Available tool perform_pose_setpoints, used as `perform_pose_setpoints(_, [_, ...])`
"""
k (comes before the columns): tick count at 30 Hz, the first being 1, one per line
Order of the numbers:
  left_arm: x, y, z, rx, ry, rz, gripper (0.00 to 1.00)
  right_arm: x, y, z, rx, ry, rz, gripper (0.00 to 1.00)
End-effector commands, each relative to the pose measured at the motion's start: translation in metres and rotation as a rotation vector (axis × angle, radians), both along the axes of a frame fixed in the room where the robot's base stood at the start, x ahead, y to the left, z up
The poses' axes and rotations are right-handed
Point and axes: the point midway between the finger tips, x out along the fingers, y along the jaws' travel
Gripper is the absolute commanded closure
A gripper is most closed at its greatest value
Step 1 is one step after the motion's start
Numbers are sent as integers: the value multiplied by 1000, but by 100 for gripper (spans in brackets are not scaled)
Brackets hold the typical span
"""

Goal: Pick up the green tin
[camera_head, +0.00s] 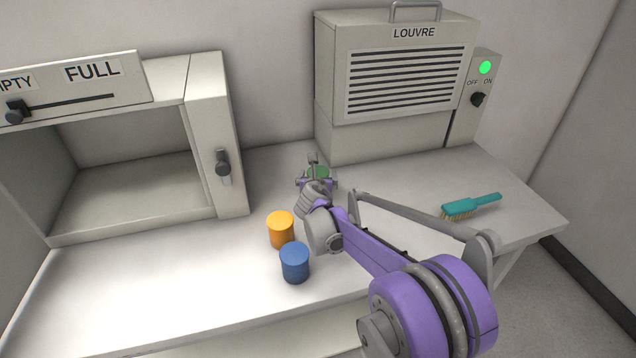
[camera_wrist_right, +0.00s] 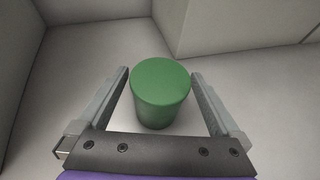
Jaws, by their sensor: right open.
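The green tin (camera_wrist_right: 161,93) stands upright on the table, between the two open fingers of my right gripper (camera_wrist_right: 160,88) in the right wrist view. A gap shows on each side of the tin, so the fingers appear apart from it. In the head view the green tin (camera_head: 318,172) is mostly hidden behind my right gripper (camera_head: 316,178), with some of its green top showing. My left gripper is not in view.
An orange tin (camera_head: 281,230) and a blue tin (camera_head: 295,263) stand nearer on the table (camera_head: 180,270). The louvre box (camera_head: 390,90) is behind, the open furnace chamber (camera_head: 217,150) is at left, and a teal brush (camera_head: 471,206) lies at right.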

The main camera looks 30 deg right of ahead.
Motion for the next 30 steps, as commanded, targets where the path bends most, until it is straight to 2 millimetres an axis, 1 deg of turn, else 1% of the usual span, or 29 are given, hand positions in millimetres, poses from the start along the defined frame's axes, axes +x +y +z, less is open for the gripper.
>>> perform_pose_setpoints(7, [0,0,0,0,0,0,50,1,-1,-1,1,-1,0,0])
perform_pose_setpoints(11, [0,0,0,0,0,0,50,1,-1,-1,1,-1,1,23])
perform_pose_setpoints(12, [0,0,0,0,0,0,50,1,-1,-1,0,0,1,31])
perform_pose_setpoints(14, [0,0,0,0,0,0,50,1,0,-1,1,-1,1,41])
perform_pose_setpoints(15, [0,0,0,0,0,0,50,1,0,-1,1,-1,1,49])
perform_pose_setpoints(17, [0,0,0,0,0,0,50,1,0,-1,1,-1,1,59])
perform_pose_setpoints(18, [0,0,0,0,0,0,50,1,0,-1,1,-1,1,67])
perform_pose_setpoints(20, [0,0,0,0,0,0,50,1,0,-1,1,-1,1,77])
perform_pose_setpoints(21, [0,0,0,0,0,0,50,1,0,-1,1,-1,1,85])
perform_pose_setpoints(23, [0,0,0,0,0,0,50,1,0,-1,1,-1,1,95])
perform_pose_setpoints(24, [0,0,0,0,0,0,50,1,0,0,1,-1,1,99])
perform_pose_setpoints(30, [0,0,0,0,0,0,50,1,0,0,0,0,1,99])
